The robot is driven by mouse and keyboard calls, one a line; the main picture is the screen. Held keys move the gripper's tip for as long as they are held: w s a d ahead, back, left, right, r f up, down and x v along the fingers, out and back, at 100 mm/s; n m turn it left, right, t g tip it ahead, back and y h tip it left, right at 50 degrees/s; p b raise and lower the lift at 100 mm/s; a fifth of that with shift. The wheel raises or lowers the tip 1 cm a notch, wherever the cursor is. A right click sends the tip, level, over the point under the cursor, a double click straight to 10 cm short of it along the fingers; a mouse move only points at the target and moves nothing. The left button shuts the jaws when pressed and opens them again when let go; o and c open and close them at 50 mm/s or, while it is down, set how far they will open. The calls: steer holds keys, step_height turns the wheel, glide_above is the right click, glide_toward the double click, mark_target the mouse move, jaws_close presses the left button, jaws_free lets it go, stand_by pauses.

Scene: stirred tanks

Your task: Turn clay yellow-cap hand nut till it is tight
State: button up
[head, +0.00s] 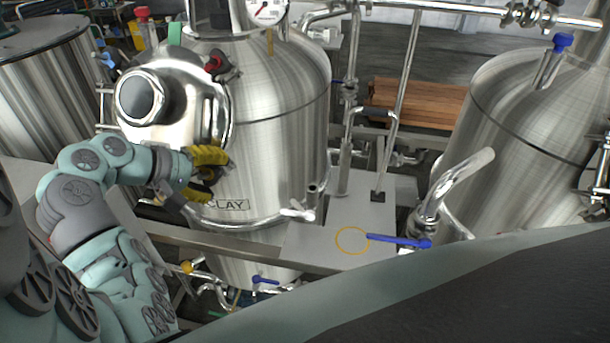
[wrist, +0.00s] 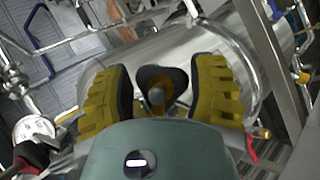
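The clay tank (head: 275,130) is the steel tank in the middle of the head view, with a CLAY label. My gripper (head: 213,168) is at its front left, just below the round steel manway (head: 165,100). In the wrist view, a dark lobed hand nut (wrist: 160,74) with a yellowish-brown middle lies between the two yellow fingers of my gripper (wrist: 160,92). The fingers stand apart on either side of it; a narrow gap shows at the left, and contact at the right is unclear. In the head view my fingers mostly hide this nut.
A red-capped hand nut (head: 217,63) sits at the manway's upper right and a green cap (head: 175,32) above it. A pale platform (head: 340,215) carries a blue-handled valve (head: 400,241) at the right. Another steel tank (head: 530,110) stands farther right. Pipes run between the tanks.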

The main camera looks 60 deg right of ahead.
steer(key=o, duration=0.4)
steer(key=shift+c, duration=0.2)
steer(key=shift+v, duration=0.8)
steer(key=v, duration=1)
steer(key=shift+a, duration=0.15)
steer(key=shift+r, duration=0.1)
